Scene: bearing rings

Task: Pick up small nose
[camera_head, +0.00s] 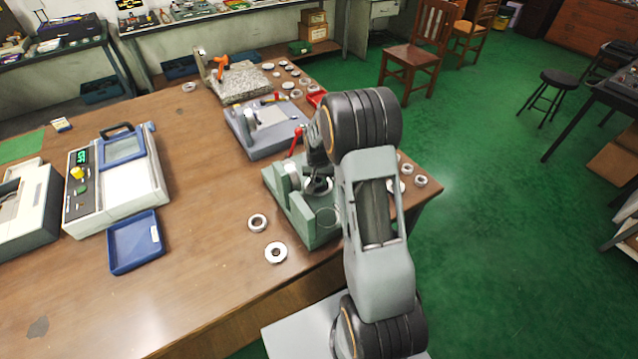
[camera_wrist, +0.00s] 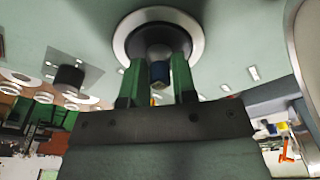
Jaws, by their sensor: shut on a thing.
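The small nose (camera_wrist: 159,72) is a short dark cylinder with a blue band, seen in the wrist view between the two green fingers of my gripper (camera_wrist: 157,62). The fingers are closed on its sides. Just beyond it is a round pale metal rim (camera_wrist: 123,38) with a dark centre, set in a pale green surface. I cannot tell whether the nose touches that rim. In the head view my arm reaches over the green fixture (camera_head: 316,225) at the table's right edge and hides the nose and most of the gripper.
Two bearing rings (camera_head: 276,252) lie left of the fixture on the wooden table (camera_head: 200,290). A grey-blue fixture (camera_head: 262,140) and a granite block (camera_head: 240,82) stand behind. A blue tray (camera_head: 136,243) and a measuring device (camera_head: 125,180) are at left. More rings lie right of my arm.

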